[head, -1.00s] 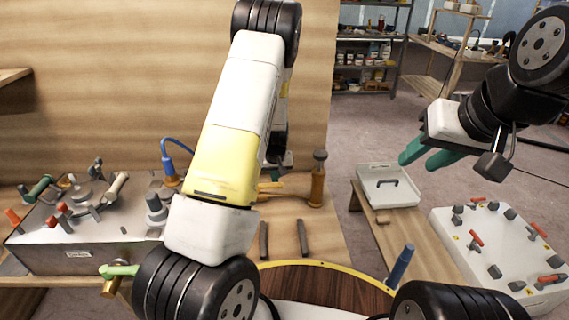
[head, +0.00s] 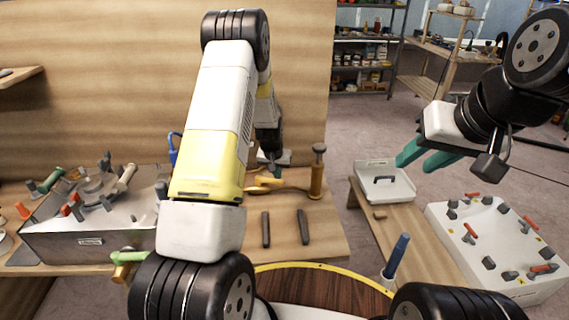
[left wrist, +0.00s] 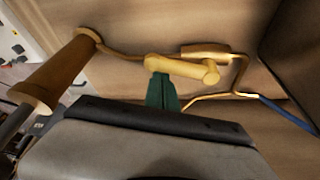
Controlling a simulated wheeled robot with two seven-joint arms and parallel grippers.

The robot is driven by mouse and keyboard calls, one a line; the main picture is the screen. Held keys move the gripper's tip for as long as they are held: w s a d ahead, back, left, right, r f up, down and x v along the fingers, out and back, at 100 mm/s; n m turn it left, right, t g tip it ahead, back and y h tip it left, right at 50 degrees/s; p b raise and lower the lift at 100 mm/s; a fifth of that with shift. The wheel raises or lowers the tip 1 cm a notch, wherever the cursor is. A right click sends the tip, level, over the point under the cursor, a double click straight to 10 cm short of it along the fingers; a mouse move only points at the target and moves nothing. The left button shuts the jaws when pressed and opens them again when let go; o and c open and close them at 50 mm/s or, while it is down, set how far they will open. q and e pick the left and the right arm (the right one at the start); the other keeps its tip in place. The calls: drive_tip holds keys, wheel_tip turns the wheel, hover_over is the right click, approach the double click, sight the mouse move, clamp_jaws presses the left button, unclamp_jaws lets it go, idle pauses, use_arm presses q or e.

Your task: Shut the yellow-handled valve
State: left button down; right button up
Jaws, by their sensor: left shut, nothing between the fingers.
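The yellow handle (left wrist: 182,69) of the valve shows in the left wrist view, lying across in front of a bent brass pipe (left wrist: 238,75). In the head view the yellow handle (head: 268,182) is partly hidden behind my left arm. My left gripper (left wrist: 161,80) is shut and empty. Its teal fingertips are right at the handle's left part; I cannot tell whether they touch it. In the head view the left gripper (head: 273,168) is mostly hidden. My right gripper (head: 414,160) is open and empty, over the floor area at the right.
An amber cylinder with a grey knob (head: 317,174) stands right of the handle. Two dark bars (head: 303,227) lie on the bench. A metal box with several valves (head: 100,215) is at left. A white tray (head: 398,196) and a white panel (head: 470,265) are at right.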

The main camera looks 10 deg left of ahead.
use_arm(q)
drive_tip(key=s+m+h, duration=0.1)
drive_tip(key=m, duration=0.1)
drive_tip(key=shift+s+m, duration=0.4)
drive_tip(key=m, duration=0.1)
drive_tip(key=s+m, duration=0.1)
drive_tip(key=s+m+h, duration=0.1)
drive_tip(key=shift+s+a+m+g, duration=0.15)
drive_tip(key=shift+a+m+g, duration=0.1)
drive_tip(key=shift+m+g, duration=0.05)
drive_tip(key=m, duration=0.1)
drive_tip(key=s+m+h, duration=0.1)
drive_tip(key=shift+s+a+m+g, duration=0.2)
drive_tip(key=shift+a+m+g, duration=0.1)
drive_tip(key=shift+a+g, duration=0.1)
drive_tip(key=m, duration=0.1)
drive_tip(key=s+a+m, duration=0.1)
drive_tip(key=m, duration=0.1)
drive_tip(key=s+m+g, duration=0.1)
drive_tip(key=shift+a+m+h, duration=0.3)
drive_tip(key=shift+a+h, duration=0.1)
drive_tip(key=shift+s+a, duration=0.15)
drive_tip(key=shift+a, duration=0.1)
drive_tip(key=shift+a, duration=0.1)
wheel_tip(320, 180, up, 10)
drive_tip(key=shift+d, duration=0.25)
